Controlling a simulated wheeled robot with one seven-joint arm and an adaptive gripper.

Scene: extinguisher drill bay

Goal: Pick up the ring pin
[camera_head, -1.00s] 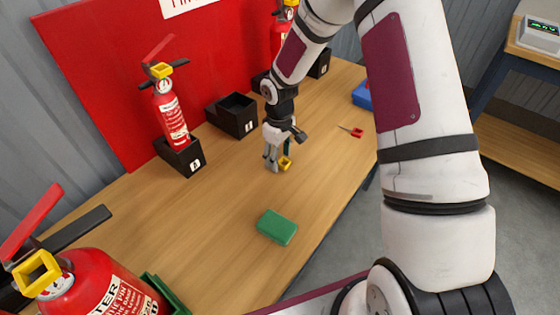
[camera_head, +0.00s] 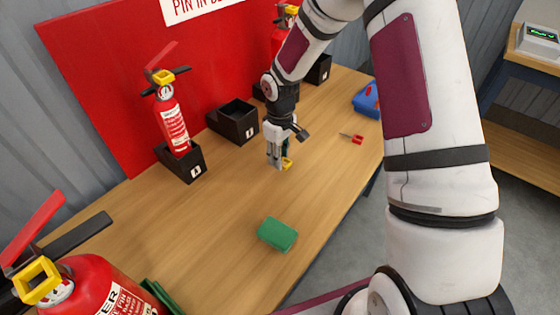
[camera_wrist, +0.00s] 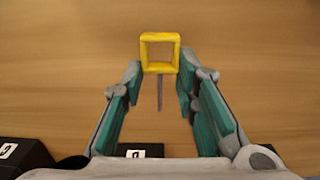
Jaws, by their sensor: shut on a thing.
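The ring pin is a yellow square ring (camera_wrist: 160,37) with a thin grey pin (camera_wrist: 160,94), lying between my fingertips in the wrist view. My gripper (camera_wrist: 161,75) is shut on the ring pin, with one teal-padded finger on each side. The pin points back toward the palm. My gripper is low over the wooden table (camera_head: 230,195); I cannot tell how large the gap beneath the ring pin is.
A green block (camera_head: 277,234) lies in front. A black bin (camera_head: 232,126) and a small extinguisher (camera_head: 172,122) in a black holder stand behind. A red-handled tool (camera_head: 356,139) and a blue box (camera_head: 367,99) lie right. A large extinguisher (camera_head: 95,285) is front left.

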